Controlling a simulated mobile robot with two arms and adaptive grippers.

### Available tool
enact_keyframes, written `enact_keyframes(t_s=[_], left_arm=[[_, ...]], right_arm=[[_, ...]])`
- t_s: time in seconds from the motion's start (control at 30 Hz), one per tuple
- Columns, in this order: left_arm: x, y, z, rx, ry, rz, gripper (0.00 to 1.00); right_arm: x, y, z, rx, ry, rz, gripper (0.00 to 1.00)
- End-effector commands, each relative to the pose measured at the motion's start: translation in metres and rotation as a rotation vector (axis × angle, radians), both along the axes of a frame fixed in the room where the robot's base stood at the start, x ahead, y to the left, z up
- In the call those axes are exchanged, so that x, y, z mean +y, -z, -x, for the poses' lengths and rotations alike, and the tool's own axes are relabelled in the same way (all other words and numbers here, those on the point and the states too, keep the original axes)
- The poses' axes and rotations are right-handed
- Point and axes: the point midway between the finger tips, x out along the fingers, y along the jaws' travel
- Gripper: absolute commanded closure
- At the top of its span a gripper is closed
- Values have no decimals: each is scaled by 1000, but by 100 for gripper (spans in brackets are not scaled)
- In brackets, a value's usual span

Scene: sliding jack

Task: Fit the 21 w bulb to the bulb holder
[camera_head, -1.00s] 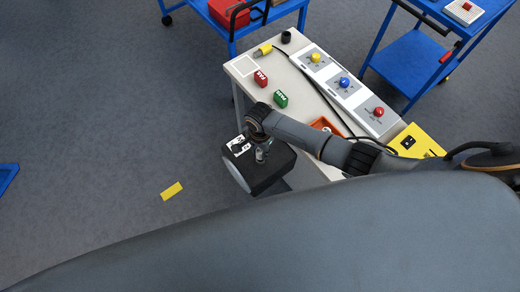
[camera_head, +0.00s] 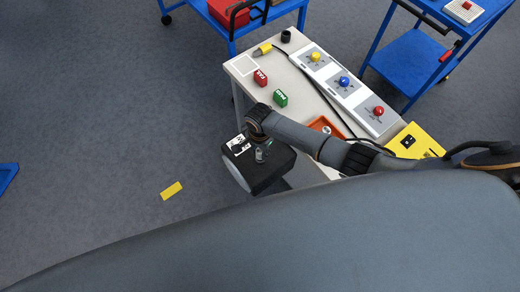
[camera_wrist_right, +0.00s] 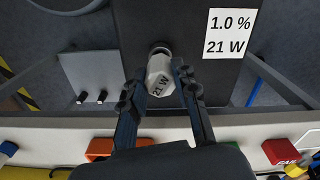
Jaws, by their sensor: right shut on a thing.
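The white bulb (camera_wrist_right: 160,82), marked 21 W, is between the fingers of my right gripper (camera_wrist_right: 158,88) in the right wrist view. The gripper is shut on it. The bulb's far end is at a dark round holder (camera_wrist_right: 160,48) on the black housing (camera_wrist_right: 192,22); I cannot tell whether it is seated. A white card (camera_wrist_right: 228,34) reading 1.0 % 21 W is on the housing. In the head view, my right gripper (camera_head: 261,153) is over the black housing (camera_head: 263,178), beside the table, and hides the bulb. My left gripper is not in view.
The table (camera_head: 262,98) holds a red block (camera_head: 261,78), a green block (camera_head: 280,98), an orange tray (camera_head: 322,124) and a panel with yellow, blue and red knobs (camera_head: 344,82). A cable crosses it. Blue carts (camera_head: 413,62) stand behind. Floor at left is mostly clear.

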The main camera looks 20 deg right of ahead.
Motion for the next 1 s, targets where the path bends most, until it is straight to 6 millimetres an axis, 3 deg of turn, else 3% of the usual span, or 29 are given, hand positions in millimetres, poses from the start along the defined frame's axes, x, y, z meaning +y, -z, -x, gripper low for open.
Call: enact_keyframes(t_s=[0.67,0.7,0.8,1.0], left_arm=[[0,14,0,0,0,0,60],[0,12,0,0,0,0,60],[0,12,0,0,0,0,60],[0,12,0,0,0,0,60]], right_arm=[[0,18,0,0,1,0,100],[0,17,0,0,1,0,63],[0,17,0,0,0,0,45],[0,17,0,0,0,0,45]])
